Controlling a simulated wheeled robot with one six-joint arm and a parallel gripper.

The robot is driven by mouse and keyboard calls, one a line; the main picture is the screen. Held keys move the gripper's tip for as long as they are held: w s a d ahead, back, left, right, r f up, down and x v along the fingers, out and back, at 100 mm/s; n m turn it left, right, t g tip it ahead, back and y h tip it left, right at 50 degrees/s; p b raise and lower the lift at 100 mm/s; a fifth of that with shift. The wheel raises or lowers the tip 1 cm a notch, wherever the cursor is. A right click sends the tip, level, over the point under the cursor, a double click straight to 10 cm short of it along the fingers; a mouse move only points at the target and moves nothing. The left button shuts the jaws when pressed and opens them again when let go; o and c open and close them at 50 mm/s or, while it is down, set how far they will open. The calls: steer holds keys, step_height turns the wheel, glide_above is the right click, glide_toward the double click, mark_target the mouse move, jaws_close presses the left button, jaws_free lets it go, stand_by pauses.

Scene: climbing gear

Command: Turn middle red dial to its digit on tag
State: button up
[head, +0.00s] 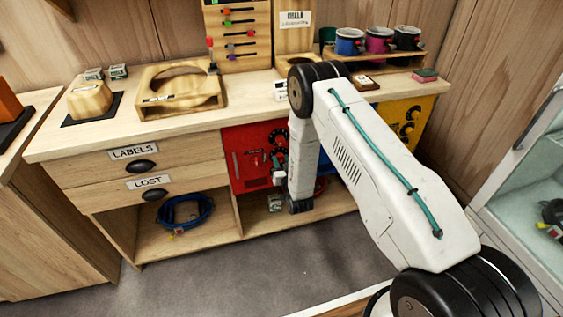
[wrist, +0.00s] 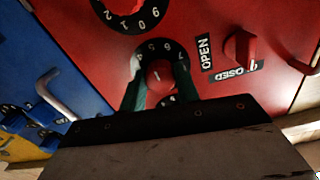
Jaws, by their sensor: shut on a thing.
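The red door (head: 250,150) is in the middle of the bench front in the head view and fills much of the wrist view. A dial with a red knob (wrist: 157,77) and a black number ring (wrist: 166,47) sits on it in the wrist view. My gripper (wrist: 160,85) has its green fingers on both sides of this knob and is shut on it. Another black number ring (wrist: 130,18) shows at the top of the wrist view, partly cut off. In the head view my gripper (head: 277,168) is at the red door, mostly seen from the side. I cannot read a tag.
A red latch knob (wrist: 238,47) with OPEN and partly hidden CLOSED labels is beside the dial. A blue panel with a metal handle (wrist: 55,95) adjoins it. Drawers marked LABELS (head: 133,152) and LOST (head: 148,182) are left of the red door.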

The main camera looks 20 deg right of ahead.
steer(key=n, duration=1)
steer(key=shift+n, duration=0.3)
steer(key=n, duration=1)
steer(key=shift+n, duration=0.3)
steer(key=o, duration=1)
steer(key=shift+c, duration=0.2)
